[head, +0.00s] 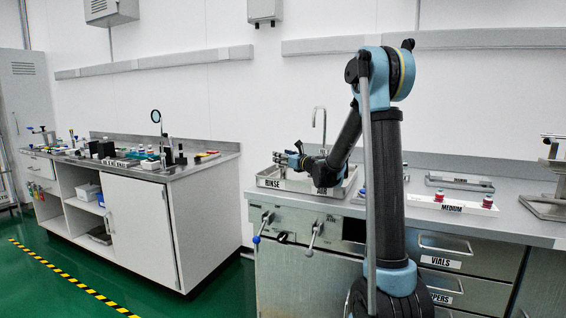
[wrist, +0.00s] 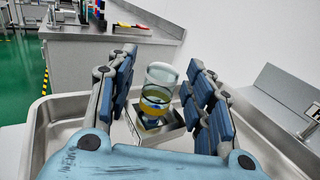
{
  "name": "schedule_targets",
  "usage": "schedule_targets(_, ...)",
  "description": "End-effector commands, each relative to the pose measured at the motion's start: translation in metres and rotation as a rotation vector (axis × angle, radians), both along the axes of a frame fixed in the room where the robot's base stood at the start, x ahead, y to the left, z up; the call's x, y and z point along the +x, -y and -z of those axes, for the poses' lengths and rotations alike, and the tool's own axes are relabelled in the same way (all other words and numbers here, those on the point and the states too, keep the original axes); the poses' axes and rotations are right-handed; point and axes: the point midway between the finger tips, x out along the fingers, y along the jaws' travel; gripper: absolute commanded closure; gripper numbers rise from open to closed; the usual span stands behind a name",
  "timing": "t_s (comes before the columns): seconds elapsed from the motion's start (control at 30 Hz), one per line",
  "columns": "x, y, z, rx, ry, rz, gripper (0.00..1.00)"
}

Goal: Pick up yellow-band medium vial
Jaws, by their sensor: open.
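The yellow-band vial (wrist: 155,98) stands upright between my open fingers in the wrist view, a clear glass vial with a yellow band low on its side. It rests on or in a small metal holder (wrist: 155,127) inside a steel tray. My gripper (wrist: 160,100) is open, with its blue-padded fingers on either side of the vial; I cannot tell whether either finger touches it. In the head view my gripper (head: 288,160) is over the rinse tray (head: 270,182), and the vial cannot be made out there.
The tray walls (wrist: 38,125) surround the gripper closely. On the right counter, a white medium rack (head: 452,206) holds red-capped vials. A tall faucet (head: 319,125) stands behind the tray. A separate cluttered bench (head: 190,165) stands to the left across the green floor.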

Motion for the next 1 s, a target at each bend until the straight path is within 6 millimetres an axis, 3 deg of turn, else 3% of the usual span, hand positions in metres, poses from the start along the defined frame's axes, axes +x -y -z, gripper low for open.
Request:
schedule_targets(0.1, 0.000, 0.000, 0.000, 0.000, 0.000, 0.000, 0.57)
schedule_targets(0.27, 0.000, 0.001, 0.000, 0.000, 0.000, 0.001, 0.89)
schedule_targets(0.67, 0.000, 0.001, -0.003, 0.000, 0.000, 0.001, 0.92)
schedule_targets(0.83, -0.001, 0.001, -0.020, 0.000, 0.000, 0.001, 0.92)
schedule_targets(1.0, -0.001, 0.001, -0.049, 0.000, 0.000, 0.001, 0.92)
